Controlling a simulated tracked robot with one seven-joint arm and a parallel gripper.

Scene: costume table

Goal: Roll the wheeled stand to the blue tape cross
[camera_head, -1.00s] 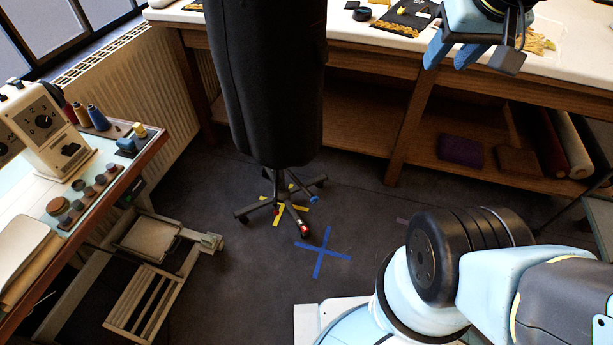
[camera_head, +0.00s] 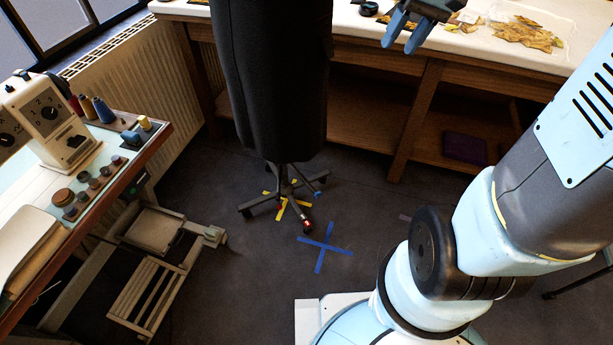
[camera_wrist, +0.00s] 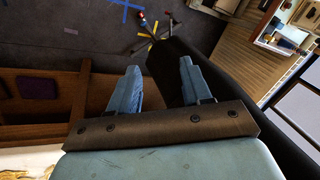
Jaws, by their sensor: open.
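The wheeled stand, a tall black garment form (camera_head: 273,85) on a dark castor base (camera_head: 282,196), stands upright left of centre. Its base is on a yellow tape cross, and its top is cut off. The blue tape cross (camera_head: 325,246) lies on the floor just right of and nearer than the base. My gripper (camera_head: 402,38) is open and empty, right of the form near the table edge. In the wrist view my gripper (camera_wrist: 160,88) has its fingers apart, with the black form (camera_wrist: 178,62) beyond and beside them; contact cannot be told. The blue cross (camera_wrist: 126,4) shows at the top edge.
A long table (camera_head: 465,50) with cloth pieces and a lower shelf stands behind. A sewing table (camera_head: 130,165) is at left, with a pale slatted frame (camera_head: 150,290) below it. Dark floor around the blue cross is clear; my own base and arm fill the lower right.

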